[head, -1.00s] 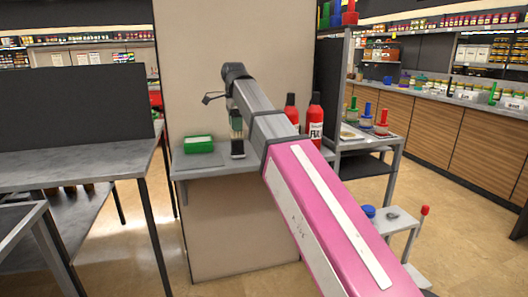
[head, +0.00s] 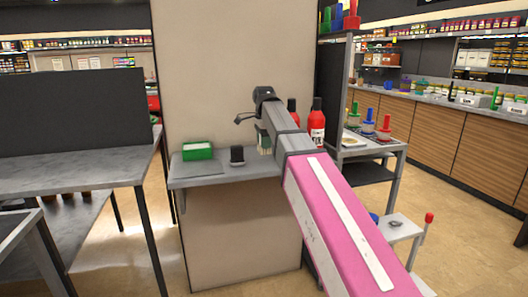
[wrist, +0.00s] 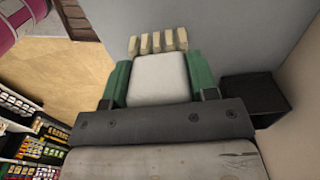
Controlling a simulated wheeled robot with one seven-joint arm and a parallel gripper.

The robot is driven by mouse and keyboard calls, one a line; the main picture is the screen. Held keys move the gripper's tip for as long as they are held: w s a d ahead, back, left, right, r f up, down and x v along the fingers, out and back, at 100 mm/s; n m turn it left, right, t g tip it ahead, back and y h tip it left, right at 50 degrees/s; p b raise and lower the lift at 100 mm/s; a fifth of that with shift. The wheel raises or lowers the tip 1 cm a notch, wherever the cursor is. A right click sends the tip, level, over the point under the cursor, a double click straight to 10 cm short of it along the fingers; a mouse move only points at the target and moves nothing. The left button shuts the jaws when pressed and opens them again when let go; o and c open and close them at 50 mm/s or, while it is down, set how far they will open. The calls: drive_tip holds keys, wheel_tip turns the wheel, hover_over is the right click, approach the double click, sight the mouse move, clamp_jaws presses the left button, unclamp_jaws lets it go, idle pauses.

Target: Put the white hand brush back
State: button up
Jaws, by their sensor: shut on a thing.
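My gripper (wrist: 160,82) is shut on the white hand brush (wrist: 158,76), with its green fingers on both sides of the white body. The brush's pale bristle tufts (wrist: 158,43) stick out beyond the fingers. In the head view, my gripper (head: 264,142) is over the right part of the grey wall shelf (head: 212,172), just right of a black block (head: 237,156). My arm and gripper hide most of the brush there. I cannot tell whether the brush touches the shelf.
A green box with a white top (head: 198,151) sits on the shelf's left. Red bottles (head: 316,125) stand right of my gripper, one partly hidden by my arm. A beige wall panel (head: 225,70) rises behind the shelf. A dark-backed table (head: 80,172) stands left.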

sight(264, 151)
drive_tip(key=shift+f, duration=2.05)
drive_tip(key=shift+f, duration=0.15)
drive_tip(key=o, duration=1)
wheel_tip(264, 151, up, 12)
drive_tip(key=shift+r, duration=0.2)
drive_tip(key=shift+s, duration=0.1)
